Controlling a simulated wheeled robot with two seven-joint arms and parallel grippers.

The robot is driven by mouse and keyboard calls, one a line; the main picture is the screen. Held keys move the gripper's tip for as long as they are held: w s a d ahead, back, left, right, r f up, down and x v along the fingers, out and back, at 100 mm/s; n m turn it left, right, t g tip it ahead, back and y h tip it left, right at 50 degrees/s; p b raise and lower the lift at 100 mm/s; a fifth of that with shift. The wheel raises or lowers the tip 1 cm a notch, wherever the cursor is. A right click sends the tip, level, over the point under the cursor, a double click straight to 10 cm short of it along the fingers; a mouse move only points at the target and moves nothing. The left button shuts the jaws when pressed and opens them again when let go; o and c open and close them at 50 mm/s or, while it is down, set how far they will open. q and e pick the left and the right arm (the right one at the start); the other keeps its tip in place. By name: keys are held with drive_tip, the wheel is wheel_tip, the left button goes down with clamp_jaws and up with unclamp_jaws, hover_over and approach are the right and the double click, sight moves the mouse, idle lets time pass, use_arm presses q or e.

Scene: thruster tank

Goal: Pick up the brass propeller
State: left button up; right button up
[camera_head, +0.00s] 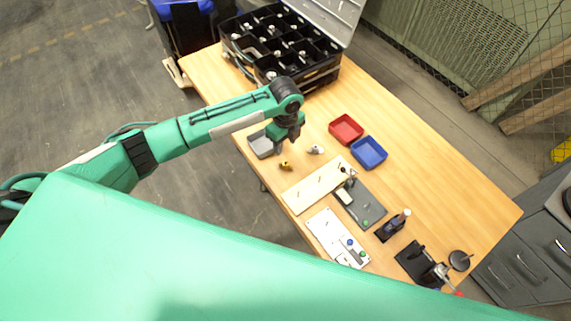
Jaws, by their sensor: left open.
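The brass propeller (285,165) appears to be the small gold-coloured piece lying on the wooden table (420,160), near the table's left edge and just below the grey tray. My left gripper (293,136) points down over the table, above and slightly right of the brass piece in the picture. It is open and apart from the piece. Its fingertips are small and dark, so the gap between them is hard to make out. My right gripper is out of view.
A small silver piece (316,149) lies right of the brass one. A grey tray (257,146), red tray (346,127) and blue tray (369,151) stand nearby. A pale board (312,187) lies below. A black compartment case (262,67) stands at the far end.

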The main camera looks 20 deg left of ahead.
use_arm(q)
hover_over(285, 166)
wheel_tip(285, 166, down, 5)
drive_tip(key=shift+w+f+p, duration=0.35)
drive_tip(key=shift+w+p, duration=0.1)
drive_tip(key=shift+p, duration=0.05)
drive_tip(key=shift+f+p, duration=0.5)
drive_tip(key=shift+f, duration=0.15)
wheel_tip(285, 166, down, 3)
drive_tip(key=shift+f+p, duration=0.1)
drive_tip(key=shift+p, duration=0.4)
drive_tip(key=shift+f, duration=0.35)
drive_tip(key=shift+c, duration=1.1)
clamp_jaws()
